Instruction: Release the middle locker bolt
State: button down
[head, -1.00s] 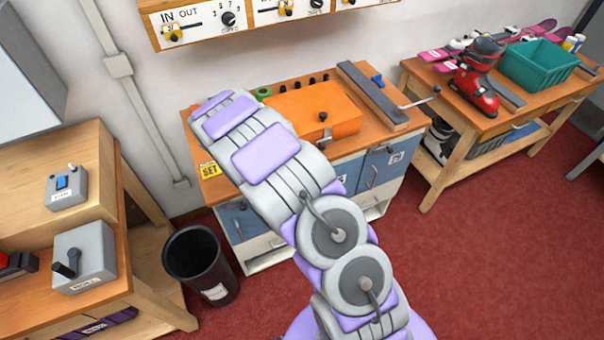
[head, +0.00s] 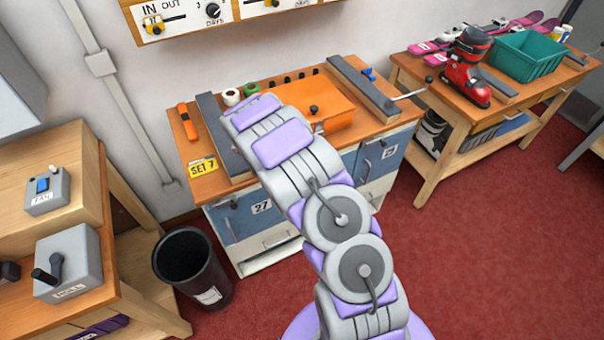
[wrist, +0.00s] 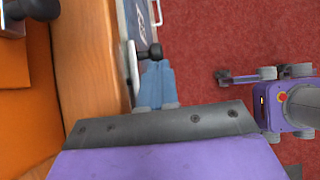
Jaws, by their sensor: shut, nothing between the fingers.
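The lockers sit under the bench top in the head view, with a left blue door (head: 238,218) marked 27 and a right blue door (head: 378,160). My arm covers most of the middle one. In the wrist view a black knob (wrist: 152,51) stands by a pale metal plate (wrist: 132,68) on the locker front, below the wooden bench edge. I take it for the middle bolt, but cannot tell its position. My gripper (wrist: 155,66) is shut and empty, its blue-grey fingertips close to the knob. I cannot tell whether they touch. In the head view my gripper is hidden.
The bench top (head: 207,184) bears an orange box (head: 325,105), a long grey bar (head: 362,92) and tape rolls. A black bin (head: 192,270) stands at the left. Another bench with a red ski boot (head: 468,75) is at the right. Red floor is clear in front.

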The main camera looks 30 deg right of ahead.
jog(key=d+p, duration=0.2)
jog(key=d, duration=0.3)
jog(key=shift+p, duration=0.35)
jog(key=shift+a, duration=0.15)
jog(key=shift+a+r+p, duration=0.2)
jog(key=shift+a+p, duration=0.15)
jog(key=a+f+p+v, duration=0.1)
jog(key=p+v, duration=0.2)
jog(key=v, duration=0.9)
jog(key=shift+a, duration=0.15)
